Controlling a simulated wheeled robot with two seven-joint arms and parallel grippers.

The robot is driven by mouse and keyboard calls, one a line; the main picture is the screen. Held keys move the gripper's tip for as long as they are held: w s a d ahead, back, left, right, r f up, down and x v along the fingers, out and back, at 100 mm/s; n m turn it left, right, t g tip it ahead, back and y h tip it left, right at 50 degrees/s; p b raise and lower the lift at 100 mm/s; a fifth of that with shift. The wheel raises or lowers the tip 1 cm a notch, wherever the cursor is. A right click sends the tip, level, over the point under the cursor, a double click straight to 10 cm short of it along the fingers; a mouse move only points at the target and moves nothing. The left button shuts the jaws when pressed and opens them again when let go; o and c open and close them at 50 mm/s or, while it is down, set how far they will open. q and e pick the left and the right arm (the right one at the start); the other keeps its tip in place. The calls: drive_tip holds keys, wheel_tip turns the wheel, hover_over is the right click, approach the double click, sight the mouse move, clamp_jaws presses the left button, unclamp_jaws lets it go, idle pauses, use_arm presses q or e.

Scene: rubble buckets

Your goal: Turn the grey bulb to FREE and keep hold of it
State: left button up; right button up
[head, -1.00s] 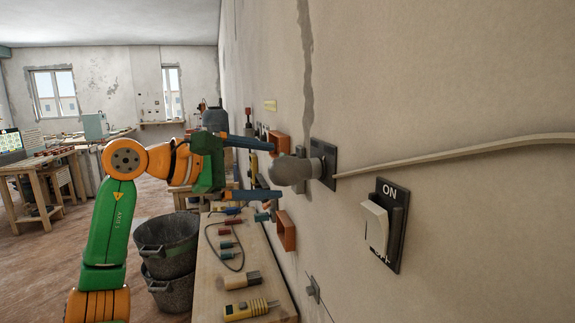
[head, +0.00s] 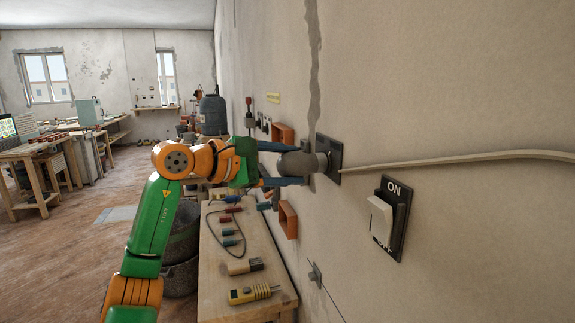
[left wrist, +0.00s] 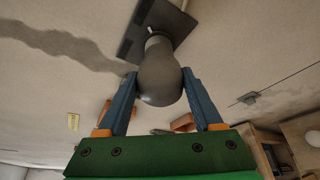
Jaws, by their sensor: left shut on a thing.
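The grey bulb (head: 298,164) sits in a dark square wall plate (head: 329,158) on the wall at right of centre in the head view. My left gripper (head: 282,167) has its two blue fingers around the bulb. In the left wrist view the bulb (left wrist: 160,75) lies between the fingertips (left wrist: 159,77), one on each side, with its neck running up to the dark plate (left wrist: 155,25). The gripper is shut on the bulb. I see no FREE marking on the plate. My right gripper is not in view.
A white rocker switch (head: 380,220) marked ON and OFF is on the wall at right. A cable (head: 450,160) runs right from near the plate. A bench (head: 215,290) with tools stands below. Dark buckets (head: 181,250) stand left of the bench.

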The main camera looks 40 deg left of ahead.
use_arm(q)
drive_tip(key=c, duration=0.7)
drive_tip(key=shift+r+n+p, duration=0.25)
drive_tip(key=shift+n+p, duration=0.25)
drive_tip(key=shift+p, duration=0.25)
drive_tip(key=shift+a+n+g+h+p, duration=0.1)
drive_tip(key=shift+n+g+h+p, duration=0.3)
drive_tip(key=shift+n+g+p, duration=0.4)
drive_tip(key=shift+n+p, duration=0.3)
drive_tip(key=shift+p, duration=0.15)
drive_tip(key=shift+f, duration=0.15)
